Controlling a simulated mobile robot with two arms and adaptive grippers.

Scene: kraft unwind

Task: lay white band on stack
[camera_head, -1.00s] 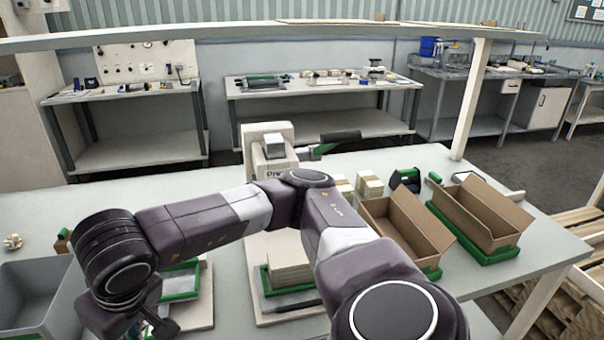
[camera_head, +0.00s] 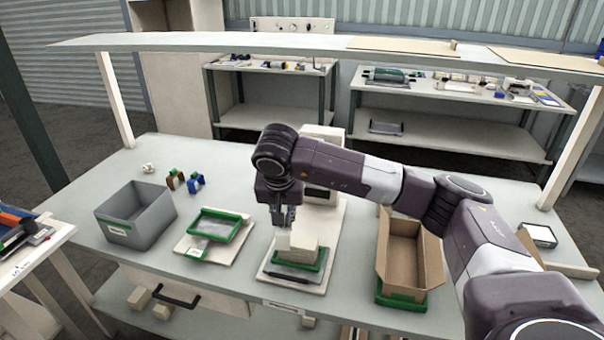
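My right gripper (camera_head: 284,220) comes down from the arm entering at the right and points straight down over the left side of the stack. Its fingers are close together on a small pale piece, seemingly the white band (camera_head: 283,240). The stack (camera_head: 302,249) is a cream block of sheets in a green tray (camera_head: 303,266) on the white base of a bench machine. The piece is at the stack's upper left; I cannot tell whether they touch. My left gripper is not in view.
Left of the machine is a green-framed tray (camera_head: 240,227) on a board, and a grey bin (camera_head: 152,229). An open cardboard box (camera_head: 425,262) is to the right. A shelf (camera_head: 230,42) crosses above the bench.

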